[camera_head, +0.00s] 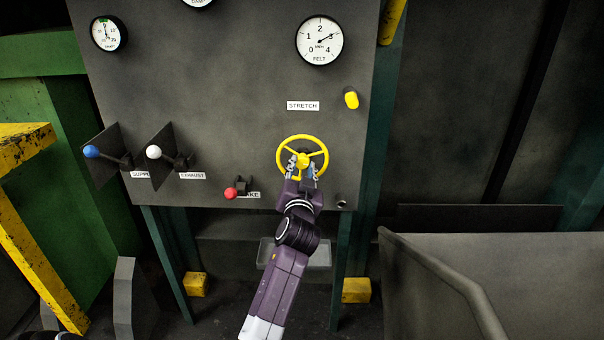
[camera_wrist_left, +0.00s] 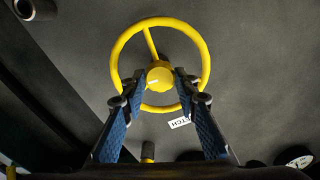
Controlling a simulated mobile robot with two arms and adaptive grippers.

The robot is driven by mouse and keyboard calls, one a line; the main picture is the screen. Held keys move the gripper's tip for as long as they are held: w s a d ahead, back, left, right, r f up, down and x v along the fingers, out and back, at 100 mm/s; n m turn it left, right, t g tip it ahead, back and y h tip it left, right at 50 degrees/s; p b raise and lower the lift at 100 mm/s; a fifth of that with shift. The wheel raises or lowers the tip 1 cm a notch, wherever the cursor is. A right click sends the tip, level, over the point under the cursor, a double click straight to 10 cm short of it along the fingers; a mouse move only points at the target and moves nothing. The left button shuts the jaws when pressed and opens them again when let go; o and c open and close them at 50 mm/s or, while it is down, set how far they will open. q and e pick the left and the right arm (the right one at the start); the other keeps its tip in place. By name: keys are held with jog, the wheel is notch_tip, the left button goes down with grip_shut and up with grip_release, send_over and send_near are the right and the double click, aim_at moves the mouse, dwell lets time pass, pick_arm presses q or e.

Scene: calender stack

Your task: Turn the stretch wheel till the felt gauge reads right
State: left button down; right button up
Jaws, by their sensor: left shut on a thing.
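The yellow stretch wheel (camera_head: 325,148) is mounted on the grey panel under a STRETCH label (camera_head: 303,106). My left gripper (camera_head: 303,168) reaches up to it from below. In the left wrist view, the blue-padded fingers of my left gripper (camera_wrist_left: 158,80) stand on either side of the wheel's central hub (camera_wrist_left: 159,76), shut on it, inside the rim (camera_wrist_left: 116,55). The felt gauge (camera_head: 319,41) is above the wheel; its needle points up and right, close to the 3. My right gripper is not in view.
Left of the wheel are levers with a red knob (camera_head: 231,193), a white knob (camera_head: 153,152) and a blue knob (camera_head: 91,151). A yellow knob (camera_head: 351,100) sits above right of the wheel. A grey bin-like structure (camera_head: 500,270) stands at lower right.

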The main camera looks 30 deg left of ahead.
pick_arm(q)
jog(key=shift+n+b, duration=0.6)
jog(key=shift+n, duration=1.3)
jog(key=c, duration=1.5)
grip_release()
notch_tip(320, 180, up, 10)
jog(key=shift+f, duration=0.1)
